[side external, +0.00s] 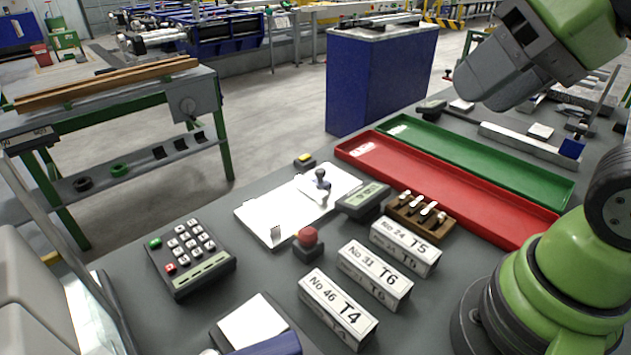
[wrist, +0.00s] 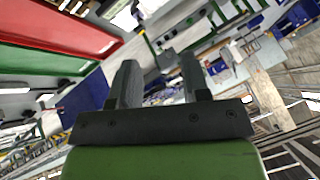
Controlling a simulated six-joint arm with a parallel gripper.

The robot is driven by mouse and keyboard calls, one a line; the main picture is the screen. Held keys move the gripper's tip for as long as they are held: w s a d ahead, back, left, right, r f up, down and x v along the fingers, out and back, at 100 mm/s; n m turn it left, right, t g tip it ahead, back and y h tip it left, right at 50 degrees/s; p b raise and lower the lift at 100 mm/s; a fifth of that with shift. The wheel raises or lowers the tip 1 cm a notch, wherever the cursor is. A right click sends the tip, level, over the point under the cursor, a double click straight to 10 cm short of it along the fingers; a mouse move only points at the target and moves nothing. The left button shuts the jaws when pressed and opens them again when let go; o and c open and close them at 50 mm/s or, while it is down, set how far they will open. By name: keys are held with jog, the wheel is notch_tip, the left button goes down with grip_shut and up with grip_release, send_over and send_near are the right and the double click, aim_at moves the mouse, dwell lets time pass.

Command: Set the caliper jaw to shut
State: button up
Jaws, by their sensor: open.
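A long silver bar (side external: 520,143) with a blue block (side external: 571,148) at its right end lies on the table at the right, beyond the green tray. It may be the caliper, but I cannot tell for sure, and its jaw gap is not clear. My gripper (wrist: 158,72) shows in the wrist view with its two dark fingers apart and nothing between them. In the side view my arm hangs above the far right of the table, and the fingertips cannot be made out. No contact with the bar shows.
A red tray (side external: 440,187) and a green tray (side external: 480,160) lie side by side. Nearer are labelled blocks (side external: 375,273), a wooden switch rack (side external: 421,215), a red button (side external: 308,238), a keypad (side external: 190,257) and a white board (side external: 275,222). A blue cabinet (side external: 380,85) stands behind.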

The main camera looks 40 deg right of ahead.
jog(key=shift+o, duration=0.4)
jog(key=shift+o, duration=0.3)
jog(key=shift+w, duration=0.1)
jog(key=n+g+h, duration=0.1)
jog(key=g+h, duration=0.2)
send_over(321, 170)
jog(key=s+a, duration=0.1)
jog(key=s, duration=0.3)
notch_tip(321, 170, down, 16)
jog(key=x, duration=1)
jog(key=shift+f, duration=0.3)
